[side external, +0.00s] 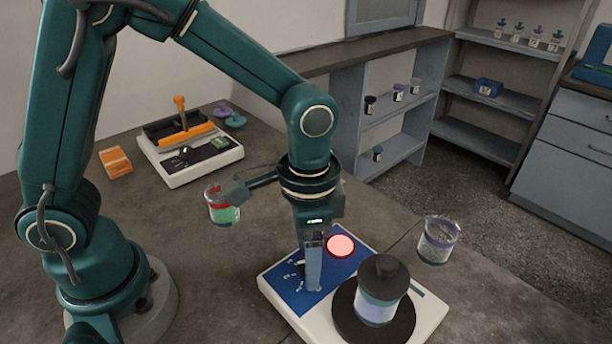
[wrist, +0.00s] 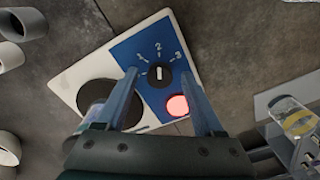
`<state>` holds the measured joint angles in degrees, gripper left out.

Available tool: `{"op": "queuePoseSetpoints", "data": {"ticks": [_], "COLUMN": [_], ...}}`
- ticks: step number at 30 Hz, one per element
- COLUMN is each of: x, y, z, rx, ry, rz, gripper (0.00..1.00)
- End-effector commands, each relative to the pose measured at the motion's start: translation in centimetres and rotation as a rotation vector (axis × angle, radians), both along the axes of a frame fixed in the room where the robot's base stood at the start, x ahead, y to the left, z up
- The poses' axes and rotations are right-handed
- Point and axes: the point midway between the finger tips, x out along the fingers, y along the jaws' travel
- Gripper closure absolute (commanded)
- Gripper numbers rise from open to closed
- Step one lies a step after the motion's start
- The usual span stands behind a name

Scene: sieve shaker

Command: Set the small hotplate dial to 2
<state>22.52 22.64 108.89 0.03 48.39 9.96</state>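The small hotplate (side external: 431,310) has a white body and a blue panel marked 1, 2 and 3. Its black dial (wrist: 158,76) shows in the wrist view, with a white pointer line standing upright and lined up with the 2. My gripper (wrist: 160,70) points down over the panel. Its two fingers are open, one on each side of the dial, with gaps between them and the dial. In the side view my gripper (side external: 311,284) hides most of the dial.
A lit red disc (side external: 341,245) sits on the panel beside my gripper. A lidded jar (side external: 375,311) stands on the round black plate. A glass beaker (side external: 437,240) stands to the right, and another with red and green contents (side external: 222,208) to the left.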

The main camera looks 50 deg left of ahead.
Motion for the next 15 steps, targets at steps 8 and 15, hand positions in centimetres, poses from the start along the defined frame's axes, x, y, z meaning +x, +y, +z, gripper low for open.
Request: {"op": "queuePoseSetpoints", "data": {"ticks": [8,15], "x": [0.1,0.1], "y": [-0.1,0.0], "z": [2.3,4.9], "rx": [-0.002,-0.001], "ry": [-0.006,-0.003], "rz": [0.0,0.0], "gripper": [0.31,0.31]}}
